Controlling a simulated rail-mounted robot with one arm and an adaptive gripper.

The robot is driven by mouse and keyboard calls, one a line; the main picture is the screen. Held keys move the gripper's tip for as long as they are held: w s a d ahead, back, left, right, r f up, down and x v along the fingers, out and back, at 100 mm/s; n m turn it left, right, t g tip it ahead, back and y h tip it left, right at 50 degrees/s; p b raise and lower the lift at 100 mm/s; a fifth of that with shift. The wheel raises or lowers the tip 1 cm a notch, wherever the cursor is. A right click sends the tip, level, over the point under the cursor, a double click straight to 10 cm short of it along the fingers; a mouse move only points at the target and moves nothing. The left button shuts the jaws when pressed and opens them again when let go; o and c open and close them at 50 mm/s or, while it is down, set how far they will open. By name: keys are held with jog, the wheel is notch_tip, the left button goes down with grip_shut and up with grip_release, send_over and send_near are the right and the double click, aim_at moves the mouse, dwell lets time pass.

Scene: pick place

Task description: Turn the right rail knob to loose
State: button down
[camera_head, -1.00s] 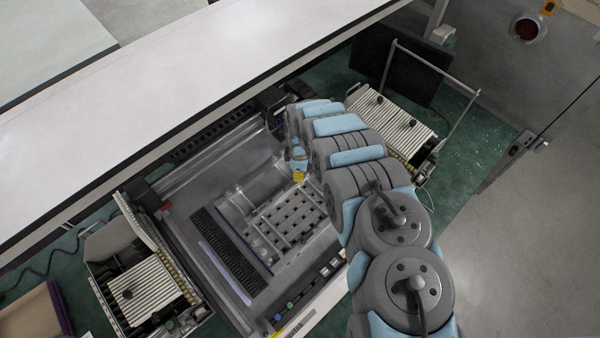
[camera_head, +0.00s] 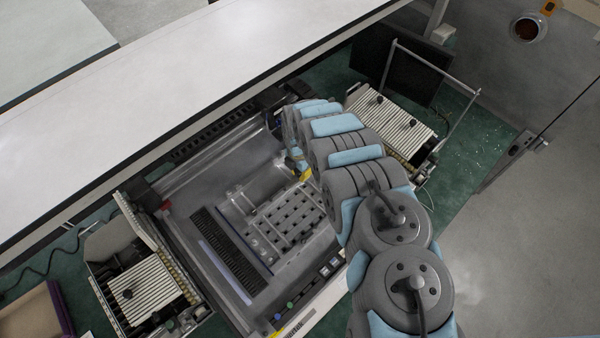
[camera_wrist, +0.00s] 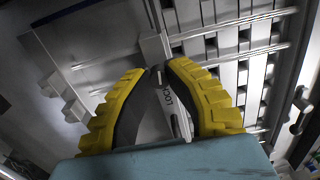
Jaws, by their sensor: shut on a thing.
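Between the tips is a small grey piece, the right rail knob (camera_wrist: 159,76), mostly hidden by the fingers. In the head view my gripper (camera_head: 304,174) is at the upper right of the slotted metal plate (camera_head: 290,222) inside the machine. There the knob is hidden by my arm and gripper.
Thin metal rails (camera_wrist: 235,22) and the slotted plate lie close around the fingers. A bracket (camera_wrist: 301,108) stands at the right of the wrist view. The machine's front panel has buttons (camera_head: 291,304). Ribbed units (camera_head: 395,122) flank the machine, with a white counter (camera_head: 180,110) behind.

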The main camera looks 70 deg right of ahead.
aim_at(299, 173)
jog(key=shift+n, duration=0.9)
jog(key=c, duration=0.9)
grip_release()
jog(key=shift+c, duration=0.2)
jog(key=shift+r, duration=0.1)
notch_tip(299, 173, up, 12)
jog(key=shift+w, duration=0.2)
